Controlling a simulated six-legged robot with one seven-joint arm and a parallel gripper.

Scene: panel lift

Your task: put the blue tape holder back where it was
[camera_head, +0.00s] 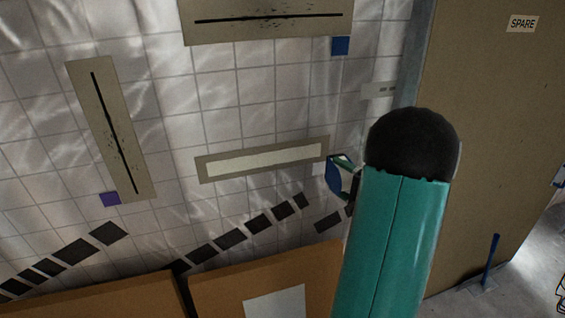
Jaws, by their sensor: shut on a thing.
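The blue tape holder (334,177) is a small blue loop-like piece with a pale upper edge, in front of the tiled wall at centre right. My gripper (353,183) is shut on it, just left of my teal and black arm. The arm hides most of the gripper and part of the holder's right side. The holder appears close to the right end of a pale framed strip (262,159) on the wall. I cannot tell whether it touches the wall.
A blue square (340,46) and a purple square (109,199) sit beside beige panels with black lines. Orange-brown boards (90,303) stand low in front. A brown panel labelled SPARE (490,120) fills the right. A blue upright piece (491,262) stands on the floor.

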